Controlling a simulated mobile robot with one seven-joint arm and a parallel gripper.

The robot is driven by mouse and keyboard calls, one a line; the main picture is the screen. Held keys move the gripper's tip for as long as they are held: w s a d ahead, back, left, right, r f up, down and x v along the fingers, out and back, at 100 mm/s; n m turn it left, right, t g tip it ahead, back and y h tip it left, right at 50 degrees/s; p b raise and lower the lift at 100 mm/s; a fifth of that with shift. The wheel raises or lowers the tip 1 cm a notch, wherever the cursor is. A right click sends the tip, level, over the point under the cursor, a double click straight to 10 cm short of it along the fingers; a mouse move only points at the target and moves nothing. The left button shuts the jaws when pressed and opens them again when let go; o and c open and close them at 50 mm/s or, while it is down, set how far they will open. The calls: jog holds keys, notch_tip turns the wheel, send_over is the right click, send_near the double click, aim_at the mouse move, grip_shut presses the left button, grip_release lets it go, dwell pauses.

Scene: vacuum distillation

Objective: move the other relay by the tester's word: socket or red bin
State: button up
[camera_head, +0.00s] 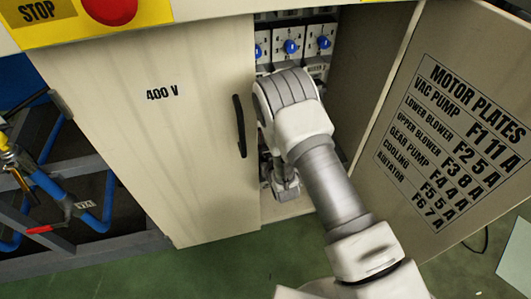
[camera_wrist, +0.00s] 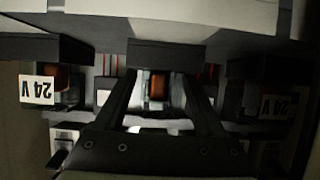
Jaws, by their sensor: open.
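My gripper is open inside the cabinet; in the wrist view its two dark fingers (camera_wrist: 158,82) stand on either side of a small clear block with an orange core (camera_wrist: 157,88), which looks like a relay. Whether the fingers touch it or how deep they reach, I cannot tell. A second "24 V" label (camera_wrist: 275,107) is at the right. In the head view the gripper (camera_head: 284,187) is small and low in the opening. I see no tester or red bin.
The cabinet's left door (camera_head: 150,130) is shut and marked "400 V". The right door (camera_head: 450,130), with a motor plate list, stands open. Blue-knobbed switches (camera_head: 291,46) line the top inside.

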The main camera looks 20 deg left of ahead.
jog(key=p+v, duration=0.4)
jog(key=v, duration=0.8)
jog(key=shift+s, duration=0.1)
